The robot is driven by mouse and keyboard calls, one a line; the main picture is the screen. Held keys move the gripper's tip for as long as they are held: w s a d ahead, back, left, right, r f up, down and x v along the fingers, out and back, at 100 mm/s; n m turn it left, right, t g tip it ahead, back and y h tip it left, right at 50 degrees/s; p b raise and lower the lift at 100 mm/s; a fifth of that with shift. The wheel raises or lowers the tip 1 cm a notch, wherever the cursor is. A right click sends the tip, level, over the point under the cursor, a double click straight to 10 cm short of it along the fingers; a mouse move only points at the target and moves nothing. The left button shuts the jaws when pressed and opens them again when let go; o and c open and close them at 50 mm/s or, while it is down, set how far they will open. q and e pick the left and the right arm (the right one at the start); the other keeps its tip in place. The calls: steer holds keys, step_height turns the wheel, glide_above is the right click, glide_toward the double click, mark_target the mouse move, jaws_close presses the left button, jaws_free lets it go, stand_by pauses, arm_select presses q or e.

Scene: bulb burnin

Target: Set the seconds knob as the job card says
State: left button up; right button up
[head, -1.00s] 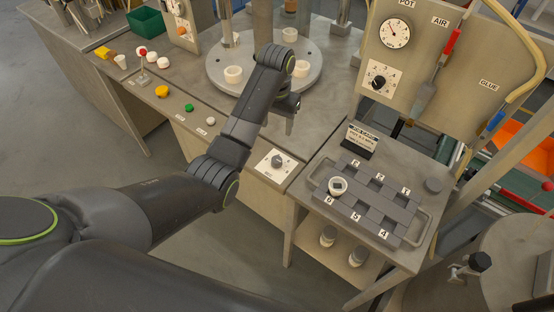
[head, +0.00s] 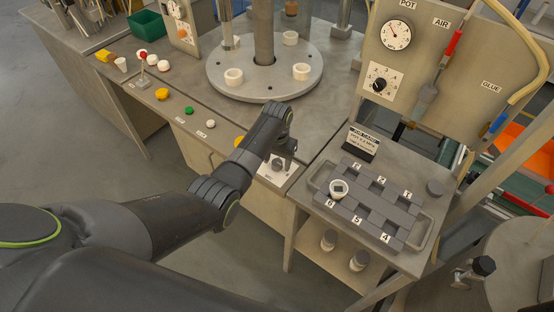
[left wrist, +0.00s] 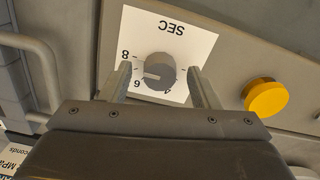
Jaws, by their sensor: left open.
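The seconds knob (left wrist: 160,70) is a grey round knob on a white plate marked SEC (left wrist: 200,42), seen upside down in the left wrist view. The numbers 8, 6 and 4 show around it. A pale pointer line on the knob points left, near the 6 and 8 side. My left gripper (left wrist: 160,84) is open, with one finger on each side of the knob; contact cannot be told. In the head view my left gripper (head: 284,152) covers much of the plate (head: 279,174). The job card (head: 361,142) stands to the right, its text too small to read reliably.
A yellow button (left wrist: 267,97) sits beside the plate. A round turntable (head: 250,88) with cups stands behind. The pot panel (head: 410,60) rises at the back right.

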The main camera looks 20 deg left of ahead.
arm_select(q)
steer(key=c, duration=1)
steer(key=shift+n, duration=0.3)
steer(key=shift+r+n+p, duration=0.15)
steer(key=shift+n+p, duration=0.65)
steer(key=shift+p, duration=0.1)
steer(key=n+p, duration=0.1)
steer(key=n, duration=0.1)
steer(key=shift+n, duration=0.3)
steer(key=n+p, duration=0.1)
steer(key=n, duration=0.2)
steer(key=shift+n+p, duration=0.3)
steer(key=shift+p, duration=0.05)
steer(key=shift+n+p, duration=0.4)
steer(key=shift+n, duration=1.2)
